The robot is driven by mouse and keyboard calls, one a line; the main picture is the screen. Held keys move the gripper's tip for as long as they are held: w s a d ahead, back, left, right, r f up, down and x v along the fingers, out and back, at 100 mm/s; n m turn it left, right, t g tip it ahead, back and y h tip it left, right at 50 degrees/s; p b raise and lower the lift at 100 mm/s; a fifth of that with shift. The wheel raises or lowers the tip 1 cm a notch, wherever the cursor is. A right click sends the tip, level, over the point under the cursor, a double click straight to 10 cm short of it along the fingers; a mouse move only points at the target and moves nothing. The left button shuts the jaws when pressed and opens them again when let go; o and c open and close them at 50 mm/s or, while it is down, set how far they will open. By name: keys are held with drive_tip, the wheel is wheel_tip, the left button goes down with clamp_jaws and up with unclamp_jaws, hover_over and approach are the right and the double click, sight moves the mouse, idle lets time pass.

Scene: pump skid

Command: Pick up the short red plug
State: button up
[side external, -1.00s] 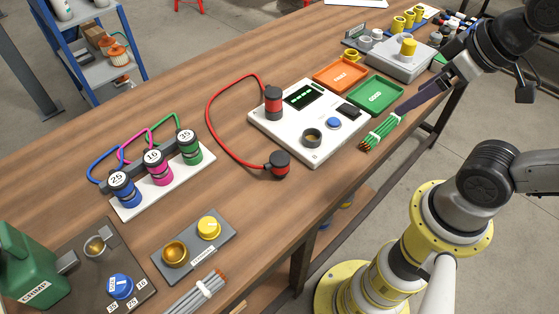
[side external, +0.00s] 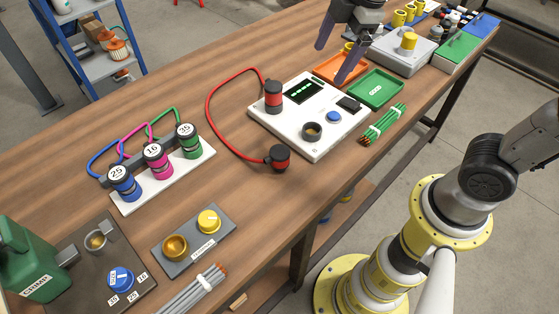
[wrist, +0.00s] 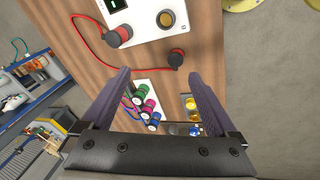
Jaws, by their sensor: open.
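The short red plug (side external: 279,158), red with a dark top, stands on the bare wood in front of the white test box. It also shows in the wrist view (wrist: 176,60), beyond my fingertips. A red cable joins it to a taller red and black plug (side external: 273,98) standing on the white test box (side external: 318,147); that plug is at upper left in the wrist view (wrist: 119,37). My gripper (side external: 331,64) is open and empty, raised above the bench by the orange tray, apart from both plugs.
The red cable (side external: 209,110) loops left over the wood. A rack of blue, pink and green plugs (side external: 155,160) stands left. An orange tray (side external: 320,71), a green tray (side external: 392,96) and green wires (side external: 383,124) lie right. Wood around the short plug is clear.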

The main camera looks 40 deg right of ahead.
drive_tip(key=w+a+f+n+g, duration=0.2)
drive_tip(key=w+a+f+n, duration=0.1)
drive_tip(key=w+a+f, duration=0.15)
drive_tip(key=g, duration=0.1)
hover_over(279, 151)
wheel_tip(279, 151, down, 8)
drive_tip(key=shift+n+h, duration=0.3)
drive_tip(key=shift+n, duration=0.1)
wheel_tip(279, 151, down, 13)
drive_tip(key=shift+s+f, duration=0.1)
drive_tip(key=shift+f, duration=0.05)
clamp_jaws()
